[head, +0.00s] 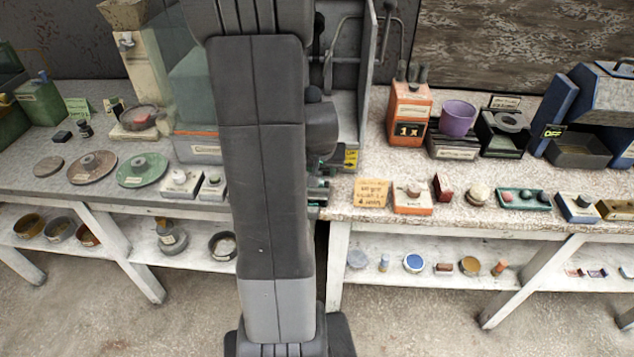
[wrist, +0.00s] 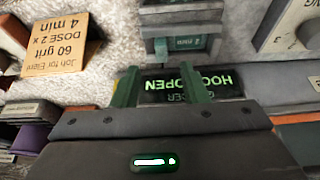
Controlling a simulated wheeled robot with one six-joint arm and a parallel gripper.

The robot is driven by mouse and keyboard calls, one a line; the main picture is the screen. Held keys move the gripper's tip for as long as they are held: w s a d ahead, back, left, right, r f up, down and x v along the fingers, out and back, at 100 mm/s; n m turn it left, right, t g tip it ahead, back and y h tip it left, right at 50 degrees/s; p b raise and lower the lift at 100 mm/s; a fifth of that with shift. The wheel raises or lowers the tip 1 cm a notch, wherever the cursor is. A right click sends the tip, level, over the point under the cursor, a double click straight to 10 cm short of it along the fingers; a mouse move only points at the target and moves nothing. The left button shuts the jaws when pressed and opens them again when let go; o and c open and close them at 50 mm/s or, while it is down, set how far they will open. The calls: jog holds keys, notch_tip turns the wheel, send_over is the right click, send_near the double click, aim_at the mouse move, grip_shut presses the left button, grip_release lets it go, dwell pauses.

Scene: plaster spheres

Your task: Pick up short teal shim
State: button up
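My gripper (wrist: 160,76) shows in the wrist view with its two green fingers apart and no object held between them. A small grey-teal block (wrist: 168,29) with a teal label that seems to read "2 mm" lies just beyond the fingertips, apart from them. It may be the short teal shim, but I cannot tell for certain. In the head view my arm covers the middle, and I cannot make out the shim there.
A dark sign (wrist: 185,84) with upside-down green letters, "HOOD OPEN", lies behind the fingers. An orange card (wrist: 60,42) stands at left; it also shows in the head view (head: 372,193). A purple cup (head: 458,118) and several small blocks crowd the right bench.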

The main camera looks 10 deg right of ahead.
jog(key=shift+x, duration=2.4)
jog(key=shift+a, duration=0.1)
grip_shut()
